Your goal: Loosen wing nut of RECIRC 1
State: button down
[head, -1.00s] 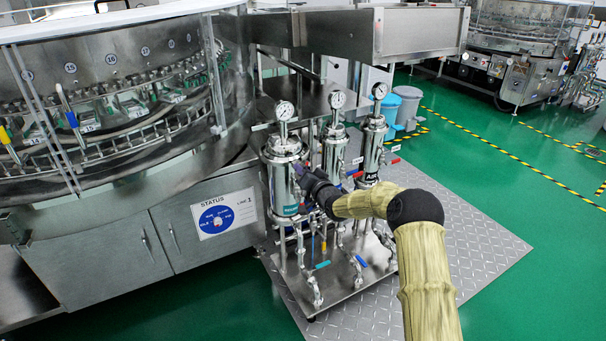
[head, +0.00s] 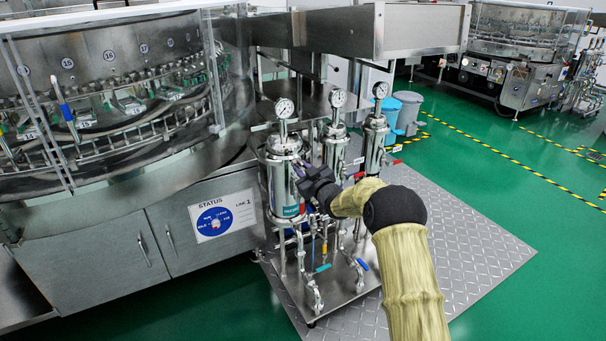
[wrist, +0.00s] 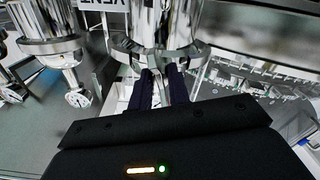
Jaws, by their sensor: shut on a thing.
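The front filter housing (head: 281,172) is an upright polished steel cylinder with a gauge on top. It carries a teal label (head: 291,211) whose text is too small to read. In the wrist view, the two dark fingers of my gripper (wrist: 162,84) are close together below the steel rim (wrist: 158,55). They are shut on a small bright metal part, the wing nut (wrist: 161,92). Its wings are mostly hidden between the fingers.
Two similar housings stand behind, one in the middle (head: 334,150) and one at right (head: 375,145). Pipes and valves with coloured handles sit below. The washer cabinet (head: 105,250) is close on the left. Green floor (head: 500,215) is clear at right.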

jog(key=n+b, duration=0.1)
jog(key=n, duration=0.1)
jog(key=n+b, duration=0.2)
jog(key=n, duration=0.1)
jog(key=shift+f+n, duration=0.3)
jog(key=n+b, duration=0.2)
jog(key=n, duration=0.1)
jog(key=shift+d+r+n+b, duration=0.1)
jog(key=shift+n+b, duration=0.95)
jog(key=shift+n, duration=0.55)
jog(key=c, duration=1.5)
grip_release()
jog(key=shift+c, duration=0.2)
jog(key=shift+r, duration=0.1)
